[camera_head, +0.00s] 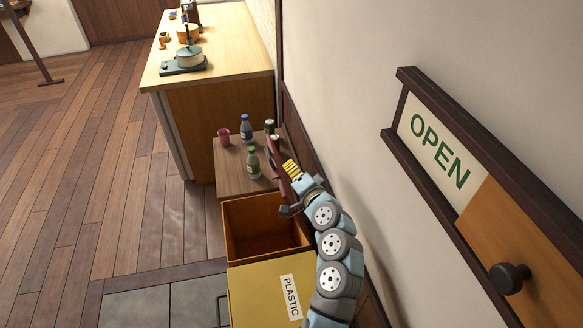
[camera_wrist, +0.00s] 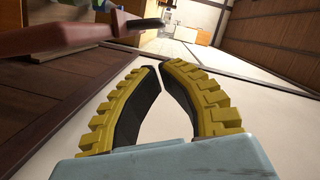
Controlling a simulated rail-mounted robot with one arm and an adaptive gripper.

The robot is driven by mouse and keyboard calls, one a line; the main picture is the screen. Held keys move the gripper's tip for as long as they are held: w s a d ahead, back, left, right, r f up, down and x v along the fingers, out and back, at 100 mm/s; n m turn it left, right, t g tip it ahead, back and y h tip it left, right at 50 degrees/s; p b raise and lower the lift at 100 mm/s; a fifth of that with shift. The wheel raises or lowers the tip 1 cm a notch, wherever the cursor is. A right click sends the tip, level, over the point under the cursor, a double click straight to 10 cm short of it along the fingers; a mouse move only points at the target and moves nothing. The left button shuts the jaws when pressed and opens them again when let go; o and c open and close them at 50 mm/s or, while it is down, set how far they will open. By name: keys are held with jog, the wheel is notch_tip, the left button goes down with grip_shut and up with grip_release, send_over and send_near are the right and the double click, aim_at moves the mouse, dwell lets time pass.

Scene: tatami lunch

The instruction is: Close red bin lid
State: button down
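The red bin lid (camera_head: 273,160) stands raised on edge beside the wall, above the open bin (camera_head: 231,230), whose brown inside shows. My gripper (camera_head: 291,167) is on the wall side of the lid, close to its upper part; I cannot tell if they touch. In the wrist view the red lid (camera_wrist: 65,42) crosses the top left, with a dark handle (camera_wrist: 145,24) on it. My gripper's yellow and black fingers (camera_wrist: 158,67) have their tips nearly together, with nothing held between them.
A yellow bin with a closed lid marked PLASTIC (camera_head: 258,290) stands in front. A low wooden table (camera_head: 231,178) with bottles and a red cup (camera_head: 223,136) is behind the open bin. The wall (camera_head: 350,130) is close on the right. Wooden floor (camera_head: 120,190) is clear at left.

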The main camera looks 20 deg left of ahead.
jog(key=shift+b+x, duration=0.5)
jog(key=shift+x, duration=3.7)
jog(key=shift+r, duration=0.1)
